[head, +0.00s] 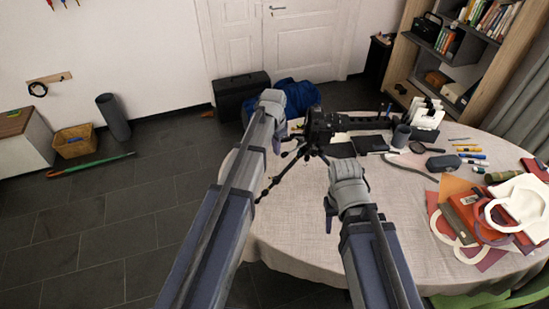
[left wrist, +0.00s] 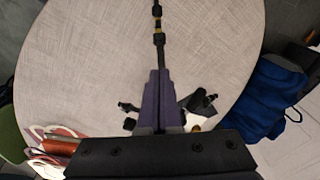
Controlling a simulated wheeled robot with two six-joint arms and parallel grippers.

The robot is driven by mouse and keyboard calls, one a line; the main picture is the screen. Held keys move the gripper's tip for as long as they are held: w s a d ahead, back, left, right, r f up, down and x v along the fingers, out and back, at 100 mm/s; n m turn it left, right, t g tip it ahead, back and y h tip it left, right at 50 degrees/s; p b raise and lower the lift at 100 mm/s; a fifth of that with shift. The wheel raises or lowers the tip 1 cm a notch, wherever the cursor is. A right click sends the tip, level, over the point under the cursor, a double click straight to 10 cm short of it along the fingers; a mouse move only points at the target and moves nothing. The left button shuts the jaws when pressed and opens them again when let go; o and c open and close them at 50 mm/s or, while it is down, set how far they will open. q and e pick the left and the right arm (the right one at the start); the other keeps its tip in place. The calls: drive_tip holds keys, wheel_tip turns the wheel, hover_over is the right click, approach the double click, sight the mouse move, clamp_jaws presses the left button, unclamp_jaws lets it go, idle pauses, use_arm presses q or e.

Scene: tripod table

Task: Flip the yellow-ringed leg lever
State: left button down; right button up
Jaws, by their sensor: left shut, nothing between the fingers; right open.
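A black tripod carrying a camera (head: 322,124) stands on the round table, with a thin dark leg (head: 277,178) reaching down to the left. In the left wrist view one tripod leg (left wrist: 161,56) runs up from my fingertips, with dark clamps along it. A small yellowish band (left wrist: 157,23) shows between two of these clamps. Whether its lever is open or closed is too small to tell. My left gripper (left wrist: 158,72) is shut and empty, its purple fingers together over the leg's line; contact is unclear. My right gripper (head: 329,216) is open and empty above the tabletop, right of the leg.
The cloth-covered table (head: 290,235) is clear at the front left. Pens, a dark case (head: 443,162) and red and white bags (head: 470,215) crowd its right side. A bookshelf stands at the back right. A blue bag (left wrist: 275,100) lies on the floor beyond the table.

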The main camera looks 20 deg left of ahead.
use_arm(q)
drive_tip(key=b, duration=1)
hover_over(272, 178)
drive_tip(key=w+d, duration=0.2)
drive_tip(key=f, duration=1)
drive_tip(key=shift+a, duration=0.2)
drive_tip(key=s+f+b, duration=0.1)
drive_tip(key=s+a+f+b, duration=0.1)
drive_tip(key=shift+a+f, duration=0.3)
drive_tip(key=shift+f, duration=0.05)
